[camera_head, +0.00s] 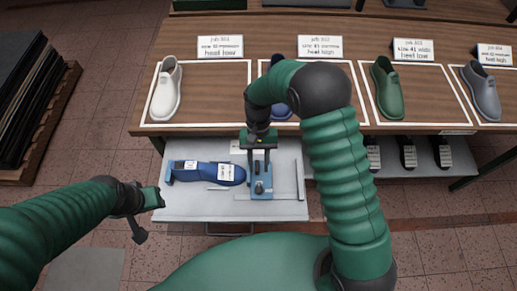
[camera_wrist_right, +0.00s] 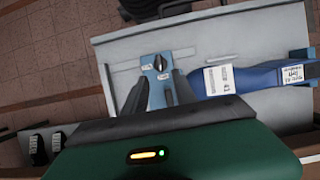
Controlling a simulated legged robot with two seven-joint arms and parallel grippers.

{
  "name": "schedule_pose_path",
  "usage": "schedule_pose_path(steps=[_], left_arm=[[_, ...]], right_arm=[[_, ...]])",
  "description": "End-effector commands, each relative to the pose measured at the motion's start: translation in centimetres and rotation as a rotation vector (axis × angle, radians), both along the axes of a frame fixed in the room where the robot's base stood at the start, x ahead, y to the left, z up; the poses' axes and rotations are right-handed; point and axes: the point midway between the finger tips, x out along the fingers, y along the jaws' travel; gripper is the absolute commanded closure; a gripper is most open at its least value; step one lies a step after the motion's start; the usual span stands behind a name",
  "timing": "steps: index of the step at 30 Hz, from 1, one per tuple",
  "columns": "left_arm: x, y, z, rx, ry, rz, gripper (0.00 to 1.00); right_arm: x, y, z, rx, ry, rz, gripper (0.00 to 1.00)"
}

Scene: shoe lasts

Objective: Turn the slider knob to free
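The slider knob (camera_wrist_right: 159,63) is a small black knob on a light blue plate (camera_wrist_right: 152,76) with small white labels. In the head view the knob (camera_head: 259,187) sits near the front of the blue fixture (camera_head: 262,194), on a grey work surface. My right gripper (camera_head: 259,152) is above the fixture, behind the knob. In the wrist view its two dark fingers (camera_wrist_right: 161,92) are apart with nothing between them, and the knob lies beyond their tips. Small label print is too fine to read. My left gripper (camera_head: 142,212) is off the surface's left edge; its opening is unclear.
A blue shoe last (camera_head: 205,172) with white labels lies left of the fixture on the grey work surface (camera_head: 180,208). Behind is a wooden display table (camera_head: 225,83) with white, blue, green and grey lasts and label cards. Dark lasts sit on a lower shelf at right.

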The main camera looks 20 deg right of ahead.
Motion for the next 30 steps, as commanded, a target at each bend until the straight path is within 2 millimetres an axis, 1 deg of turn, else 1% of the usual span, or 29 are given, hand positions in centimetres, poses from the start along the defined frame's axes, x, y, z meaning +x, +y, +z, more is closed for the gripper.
schedule_pose_path(steps=[1,3,6,9,13,26,29,30], left_arm=[[0.0,0.0,-0.2,0.000,0.000,0.000,0.64],[0.0,0.0,-0.3,0.000,0.000,0.000,0.64],[0.0,0.0,-0.4,0.000,0.000,0.000,0.64],[0.0,0.0,-0.5,0.000,0.000,0.000,0.64],[0.0,0.0,-0.5,0.000,0.000,0.000,0.64],[0.0,0.0,-0.4,0.000,0.000,0.000,0.64],[0.0,0.0,-0.4,0.000,0.000,0.000,0.64],[0.0,0.0,-0.4,0.000,0.000,0.000,0.64]], right_arm=[[0.8,-0.2,1.3,0.000,-0.006,-0.001,0.67],[1.5,-0.4,3.0,0.000,-0.005,-0.002,0.67],[2.2,-0.6,4.9,0.000,-0.003,-0.001,0.67],[2.6,-0.7,6.2,0.000,0.000,-0.001,0.67],[2.8,-0.8,6.8,0.000,0.000,-0.001,0.67],[2.7,-0.9,6.9,-0.001,-0.007,0.001,0.67],[1.9,-1.7,7.5,-0.007,-0.072,0.020,0.67],[1.3,-2.4,7.9,-0.011,-0.119,0.036,0.67]])
